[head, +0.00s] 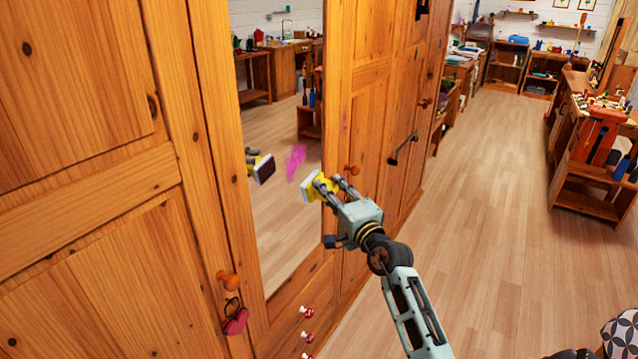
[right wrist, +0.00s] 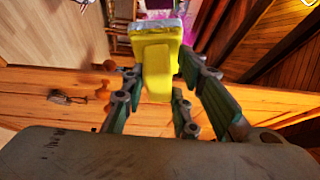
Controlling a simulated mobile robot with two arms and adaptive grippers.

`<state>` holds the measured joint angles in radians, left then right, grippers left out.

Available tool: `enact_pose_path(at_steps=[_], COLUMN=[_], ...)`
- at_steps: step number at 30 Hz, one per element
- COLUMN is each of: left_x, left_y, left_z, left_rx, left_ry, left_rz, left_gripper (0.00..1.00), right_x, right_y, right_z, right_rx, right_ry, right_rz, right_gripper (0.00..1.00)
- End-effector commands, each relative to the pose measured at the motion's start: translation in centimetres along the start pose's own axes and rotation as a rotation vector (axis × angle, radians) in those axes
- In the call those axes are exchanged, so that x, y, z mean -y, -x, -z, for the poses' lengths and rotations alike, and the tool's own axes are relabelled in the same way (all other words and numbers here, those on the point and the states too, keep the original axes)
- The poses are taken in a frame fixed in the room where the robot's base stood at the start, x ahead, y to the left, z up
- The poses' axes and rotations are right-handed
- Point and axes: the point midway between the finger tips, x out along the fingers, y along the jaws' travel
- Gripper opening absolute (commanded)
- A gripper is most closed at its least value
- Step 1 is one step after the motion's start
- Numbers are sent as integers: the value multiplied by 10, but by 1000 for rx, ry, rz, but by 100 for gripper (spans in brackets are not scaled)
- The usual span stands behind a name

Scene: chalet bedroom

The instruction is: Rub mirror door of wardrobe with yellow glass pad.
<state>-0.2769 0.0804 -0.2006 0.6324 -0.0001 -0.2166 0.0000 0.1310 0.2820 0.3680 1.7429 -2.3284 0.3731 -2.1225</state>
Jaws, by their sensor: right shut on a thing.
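The wardrobe's mirror door (head: 285,225) is a tall glass panel in an orange wood frame, left of centre in the head view. A pink smear (head: 296,162) marks the glass. My right gripper (head: 328,184) is shut on the yellow glass pad (head: 317,188), just right of and below the smear. The pad's pale face points toward the mirror; a gap to its reflection shows they are apart. In the right wrist view, the yellow pad (right wrist: 158,70) stands between the fingers, with part of the pink smear behind it. My left gripper is not in view.
Wooden wardrobe doors with round knobs (head: 352,169) flank the mirror. A pink heart tag (head: 235,320) hangs from a lower left knob. Red-and-white knobs (head: 307,312) lie below. The plank floor (head: 480,215) is clear to the right, up to a wooden workbench (head: 590,195).

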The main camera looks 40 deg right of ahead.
Motion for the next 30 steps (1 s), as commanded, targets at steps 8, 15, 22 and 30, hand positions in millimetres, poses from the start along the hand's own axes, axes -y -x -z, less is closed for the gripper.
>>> enact_pose_path(at_steps=[8, 15, 22, 30], left_x=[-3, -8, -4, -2], left_y=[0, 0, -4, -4], left_z=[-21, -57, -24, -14], left_rx=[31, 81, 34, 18], left_ry=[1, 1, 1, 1], left_rz=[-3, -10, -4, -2], left_gripper=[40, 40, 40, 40], right_x=[-1, -3, -3, -3], right_y=[-17, -39, -50, -52], right_z=[-10, -22, -29, -30], right_rx=[0, 0, 1, 1], right_ry=[-7, -7, -5, -4], right_rz=[7, 7, 6, 5], right_gripper=[6, 6, 6, 6])
